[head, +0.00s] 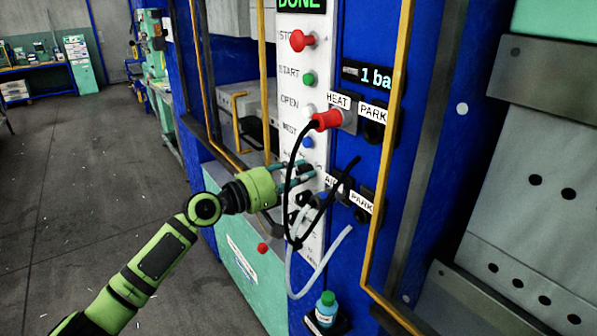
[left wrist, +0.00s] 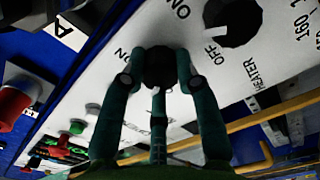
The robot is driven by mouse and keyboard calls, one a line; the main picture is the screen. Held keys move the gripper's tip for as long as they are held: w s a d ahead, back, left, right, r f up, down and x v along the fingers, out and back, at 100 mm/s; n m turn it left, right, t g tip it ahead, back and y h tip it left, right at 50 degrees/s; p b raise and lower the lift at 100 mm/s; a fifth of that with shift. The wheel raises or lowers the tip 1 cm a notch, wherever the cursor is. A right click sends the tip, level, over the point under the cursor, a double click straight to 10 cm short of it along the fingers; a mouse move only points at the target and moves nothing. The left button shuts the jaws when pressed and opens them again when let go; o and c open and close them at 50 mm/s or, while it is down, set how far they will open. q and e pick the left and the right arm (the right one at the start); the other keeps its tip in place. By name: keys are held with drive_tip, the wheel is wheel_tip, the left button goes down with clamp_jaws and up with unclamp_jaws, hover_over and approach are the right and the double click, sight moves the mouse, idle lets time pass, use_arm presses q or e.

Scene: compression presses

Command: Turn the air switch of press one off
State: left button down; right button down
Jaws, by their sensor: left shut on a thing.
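The press's white control panel (head: 317,75) stands upright, with a DONE display on top. In the left wrist view a round black knob (left wrist: 158,66) sits between my left gripper's fingers (left wrist: 158,80). The fingers are shut on it from several sides. A white mark shows on its lower side in that view. An ON label is beside it; its other lettering is mostly hidden by the fingers. A second black knob (left wrist: 236,20), marked HEATER, is up and right of it, its white mark towards OFF. In the head view my left gripper (head: 303,178) reaches the panel's lower part, covering the switches there.
Red, green, white and blue buttons line the panel above my gripper. A red plug (head: 327,120) with a black cable sits at HEAT. The cable and a pale hose (head: 318,275) hang close to my fingers. Yellow rails (head: 390,150) flank the panel. A bottle (head: 326,309) stands below.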

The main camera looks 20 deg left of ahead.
use_arm(q)
drive_tip(key=shift+a+r, duration=0.15)
drive_tip(key=shift+r, duration=0.15)
drive_tip(key=c, duration=1)
unclamp_jaws()
drive_tip(key=shift+o, duration=0.5)
drive_tip(key=shift+w+f, duration=0.1)
drive_tip(key=shift+f, duration=0.15)
drive_tip(key=v, duration=1.2)
